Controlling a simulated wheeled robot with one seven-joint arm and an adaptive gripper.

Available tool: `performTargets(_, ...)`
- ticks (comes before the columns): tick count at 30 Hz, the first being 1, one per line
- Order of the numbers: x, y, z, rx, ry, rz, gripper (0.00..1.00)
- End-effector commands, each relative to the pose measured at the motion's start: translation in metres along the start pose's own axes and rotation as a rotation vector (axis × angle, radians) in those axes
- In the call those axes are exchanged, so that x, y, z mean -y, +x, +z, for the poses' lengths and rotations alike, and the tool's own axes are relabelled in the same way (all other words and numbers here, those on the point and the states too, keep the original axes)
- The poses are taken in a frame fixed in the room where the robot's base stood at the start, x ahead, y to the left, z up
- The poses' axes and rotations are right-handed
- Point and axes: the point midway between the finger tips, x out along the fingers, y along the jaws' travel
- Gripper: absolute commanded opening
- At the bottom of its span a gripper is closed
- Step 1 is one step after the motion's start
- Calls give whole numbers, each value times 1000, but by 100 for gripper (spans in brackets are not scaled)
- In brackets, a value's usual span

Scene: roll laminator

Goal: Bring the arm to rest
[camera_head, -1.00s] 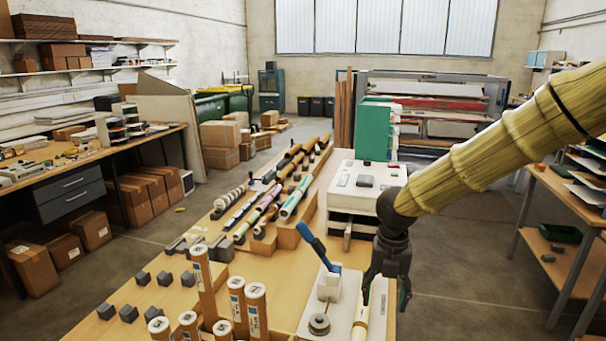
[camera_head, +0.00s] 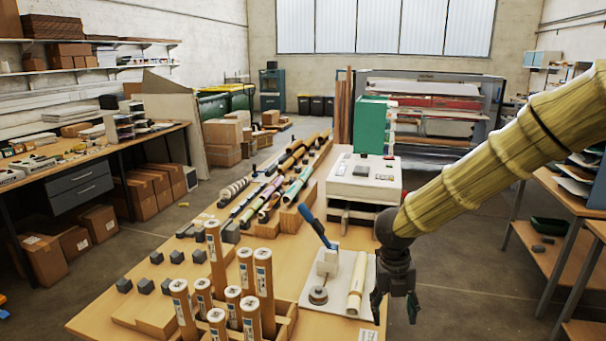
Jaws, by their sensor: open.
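My gripper (camera_head: 395,308) hangs pointing down at the right edge of the wooden table (camera_head: 285,252). Its fingers are spread apart with nothing seen between them. My arm in its yellowish sleeve (camera_head: 490,150) comes in from the upper right. A cream roll (camera_head: 357,283) lies on a pale board (camera_head: 340,301) just left of the gripper, apart from it in the picture. A blue-handled tool (camera_head: 316,228) stands on the same board.
Several upright brown tubes (camera_head: 264,285) stand in a wooden holder at the front. A white machine (camera_head: 364,178) stands behind the gripper, and coloured rolls (camera_head: 298,184) lie on racks farther back. A shelf table (camera_head: 551,200) stands at the right, with open floor (camera_head: 460,270) between.

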Motion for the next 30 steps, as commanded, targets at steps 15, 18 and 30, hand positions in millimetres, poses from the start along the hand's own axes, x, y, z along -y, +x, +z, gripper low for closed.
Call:
performTargets(15, 45, 151, -34, -16, -656, -277, 61)
performTargets(18, 53, 186, -45, -30, -853, -330, 61)
performTargets(30, 59, 309, -106, -85, -1646, -420, 61)
